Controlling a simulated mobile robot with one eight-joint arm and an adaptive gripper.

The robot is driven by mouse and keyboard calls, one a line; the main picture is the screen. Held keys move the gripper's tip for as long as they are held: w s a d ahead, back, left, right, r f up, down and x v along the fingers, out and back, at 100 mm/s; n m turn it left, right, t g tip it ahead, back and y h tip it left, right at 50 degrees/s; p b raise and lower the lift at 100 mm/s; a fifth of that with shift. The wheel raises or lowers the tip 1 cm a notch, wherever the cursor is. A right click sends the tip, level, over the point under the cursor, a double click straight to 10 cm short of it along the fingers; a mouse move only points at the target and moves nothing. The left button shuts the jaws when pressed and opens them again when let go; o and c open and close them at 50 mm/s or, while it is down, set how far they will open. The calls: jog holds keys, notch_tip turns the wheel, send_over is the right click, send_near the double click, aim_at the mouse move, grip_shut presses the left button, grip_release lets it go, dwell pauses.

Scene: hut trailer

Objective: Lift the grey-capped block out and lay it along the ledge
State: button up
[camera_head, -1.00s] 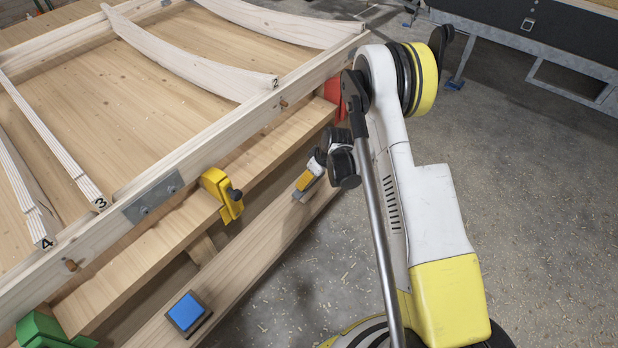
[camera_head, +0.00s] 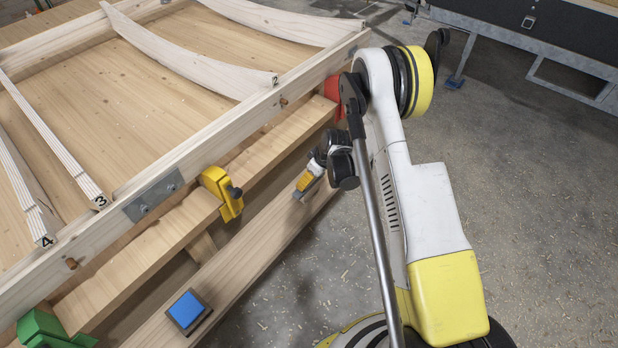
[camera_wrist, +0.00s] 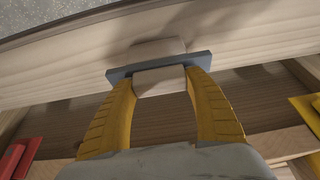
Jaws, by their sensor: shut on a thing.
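The grey-capped block (camera_wrist: 160,82) has a pale wooden body and a wider, flat blue-grey plate across it. In the wrist view my gripper (camera_wrist: 162,85) has its yellow fingers shut on the sides of the wooden body, just below the plate. In the head view my gripper (camera_head: 309,180) is at the far right part of the ledge (camera_head: 245,262), a long pale plank along the bench's near side. A bit of the grey plate (camera_head: 305,192) shows beside the fingers. Whether the block touches the ledge cannot be told.
A blue-topped pad (camera_head: 186,311) lies on the ledge's near part, with bare plank between it and my gripper. A yellow clamp (camera_head: 222,193), a red clamp (camera_head: 332,88) and a green clamp (camera_head: 48,330) sit along the bench. A wooden frame (camera_head: 235,125) lies on top.

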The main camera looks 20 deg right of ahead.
jog(key=o, duration=1.5)
jog(key=v, duration=1.2)
jog(key=shift+a, duration=0.1)
